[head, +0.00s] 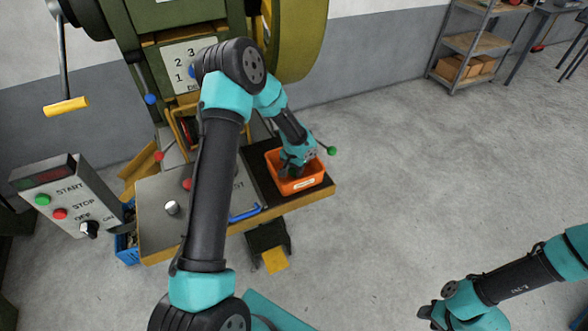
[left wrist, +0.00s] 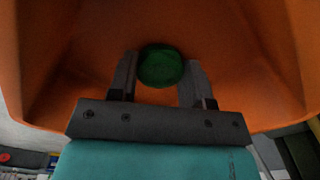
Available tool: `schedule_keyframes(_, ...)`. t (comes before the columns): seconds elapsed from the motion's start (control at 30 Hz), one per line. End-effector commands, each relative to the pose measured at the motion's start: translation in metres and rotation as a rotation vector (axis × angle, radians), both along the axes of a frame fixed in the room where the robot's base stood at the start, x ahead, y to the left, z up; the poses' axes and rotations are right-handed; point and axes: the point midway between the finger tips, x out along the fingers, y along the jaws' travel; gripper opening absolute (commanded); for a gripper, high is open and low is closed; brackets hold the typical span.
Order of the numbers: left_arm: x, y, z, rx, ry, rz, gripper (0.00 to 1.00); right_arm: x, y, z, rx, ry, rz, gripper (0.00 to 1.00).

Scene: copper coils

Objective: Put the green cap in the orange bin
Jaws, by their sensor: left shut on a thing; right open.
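The orange bin (head: 312,182) stands on the dark mat at the right end of the machine's table. My left gripper (head: 290,170) reaches down into it, its fingertips hidden in the head view. In the left wrist view, my left gripper (left wrist: 160,78) is shut on the round green cap (left wrist: 161,66), with the walls of the orange bin (left wrist: 240,55) around it. I cannot tell whether the cap touches the bin floor. My right gripper (head: 428,316) is open and empty over the floor at the lower right.
A lever with a green knob (head: 331,150) stands just beyond the bin. A blue bar (head: 245,213) lies on the table left of the bin. A control box (head: 65,195) with buttons is at the left.

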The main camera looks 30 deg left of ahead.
Motion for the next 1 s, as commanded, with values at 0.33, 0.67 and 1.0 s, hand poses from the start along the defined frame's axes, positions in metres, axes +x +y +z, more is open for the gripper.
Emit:
schedule_keyframes(0.33,0.0,0.0,-0.003,0.0,0.0,0.0,0.65,0.0,0.0,0.0,0.0,0.0,0.0,0.43)
schedule_keyframes(0.67,0.0,0.0,-0.002,0.0,0.0,0.0,0.71,0.0,0.0,0.0,0.0,0.0,0.0,0.43)
schedule_keyframes(1.0,0.001,0.0,0.033,0.001,-0.004,0.002,0.71,0.0,0.0,0.0,0.0,0.0,0.0,0.43)
